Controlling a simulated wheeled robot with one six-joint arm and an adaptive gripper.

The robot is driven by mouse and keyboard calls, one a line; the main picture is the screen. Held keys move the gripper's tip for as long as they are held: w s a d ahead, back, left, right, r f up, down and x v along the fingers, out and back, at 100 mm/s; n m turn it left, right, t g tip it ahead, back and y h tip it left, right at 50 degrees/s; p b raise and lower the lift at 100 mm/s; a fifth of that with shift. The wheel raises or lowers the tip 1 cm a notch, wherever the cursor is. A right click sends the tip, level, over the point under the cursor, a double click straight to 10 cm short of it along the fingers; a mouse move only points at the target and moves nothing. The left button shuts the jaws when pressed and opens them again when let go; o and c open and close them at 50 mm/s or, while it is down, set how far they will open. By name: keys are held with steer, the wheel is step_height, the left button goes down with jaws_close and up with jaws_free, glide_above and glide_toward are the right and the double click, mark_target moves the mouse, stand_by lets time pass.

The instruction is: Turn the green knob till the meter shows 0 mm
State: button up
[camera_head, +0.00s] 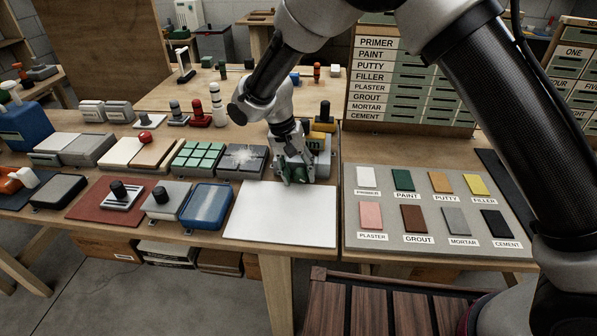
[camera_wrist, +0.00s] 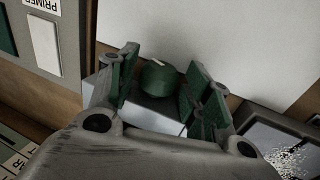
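The green knob (camera_wrist: 158,77) shows in the wrist view as a short dark green cylinder with a pale mark on its top edge. It stands at a pale grey box (camera_wrist: 146,112). My gripper (camera_wrist: 166,74) is open, with one green-padded finger on each side of the knob. Gaps show between the fingers and the knob, so I see no contact. In the head view my gripper (camera_head: 293,178) points down at the back edge of a white panel and hides the knob. I cannot make out a meter or its reading in either view.
The white panel (camera_head: 281,214) lies flat and bare in front of my gripper. A grey board with colour samples (camera_head: 436,232) lies to the right. Labelled drawers (camera_head: 409,85) stand behind.

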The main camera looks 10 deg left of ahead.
stand_by(0.3)
steer(key=v, duration=1.2)
steer(key=s+d+f+n, duration=0.2)
steer(key=s+d+n, duration=0.1)
steer(key=d+n, duration=0.15)
steer(key=s+d+r+y, duration=0.1)
steer(key=d+r, duration=0.3)
steer(key=d, duration=0.4)
steer(key=s+d+r+n, duration=0.1)
steer(key=d+r, duration=0.2)
steer(key=d, duration=0.5)
steer(key=s+d+r+y, duration=0.15)
steer(key=d+r, duration=0.25)
steer(key=d, duration=0.4)
steer(key=s+d+r+m+t, duration=0.2)
steer(key=s+d, duration=0.4)
steer(key=d, duration=0.5)
steer(key=s+d+r+m+t, duration=0.2)
steer(key=s+d+r+m, duration=0.2)
steer(key=s+d, duration=0.3)
steer(key=d, duration=0.3)
steer(key=shift+d+r, duration=0.35)
steer(key=shift+r, duration=0.05)
